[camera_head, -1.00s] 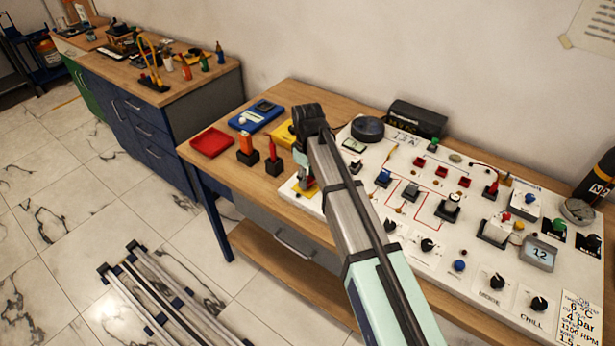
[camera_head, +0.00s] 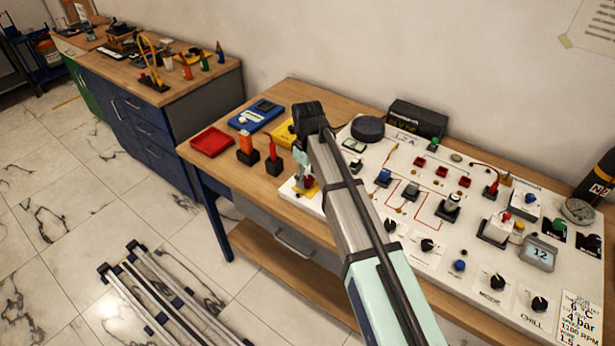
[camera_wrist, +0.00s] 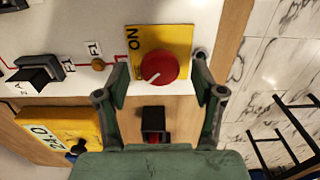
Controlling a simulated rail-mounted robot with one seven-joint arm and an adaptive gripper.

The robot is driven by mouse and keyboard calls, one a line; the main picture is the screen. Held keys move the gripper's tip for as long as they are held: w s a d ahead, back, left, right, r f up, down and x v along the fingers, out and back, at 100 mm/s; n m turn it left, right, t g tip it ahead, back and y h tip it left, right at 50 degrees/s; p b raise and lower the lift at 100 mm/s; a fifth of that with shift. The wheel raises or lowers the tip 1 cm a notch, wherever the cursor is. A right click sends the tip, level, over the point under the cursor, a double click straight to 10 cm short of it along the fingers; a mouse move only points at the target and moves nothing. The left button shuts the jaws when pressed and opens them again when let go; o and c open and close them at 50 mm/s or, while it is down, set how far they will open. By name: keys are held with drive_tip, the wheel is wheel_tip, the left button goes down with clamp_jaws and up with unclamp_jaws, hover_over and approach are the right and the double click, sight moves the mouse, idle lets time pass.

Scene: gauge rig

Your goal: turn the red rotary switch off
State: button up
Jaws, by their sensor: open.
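The red rotary switch (camera_wrist: 158,68) is a round red knob on a yellow plate (camera_wrist: 180,38) marked "ON", seen in the wrist view. A white pointer line on the knob slants down and left, away from the "ON" lettering. My gripper (camera_wrist: 162,85) is open, with one finger on each side of the knob; I cannot tell whether either finger touches it.
A black switch (camera_wrist: 38,72) and a yellow meter (camera_wrist: 68,128) lie left of the gripper in the wrist view. A black holder with a red item (camera_wrist: 154,122) sits between the fingers' bases. A red tray (camera_head: 212,142) stands farther left on the bench.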

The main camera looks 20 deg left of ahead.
sight(307, 179)
wheel_tip(307, 179, up, 12)
drive_tip(key=shift+f, duration=0.25)
idle(0.5)
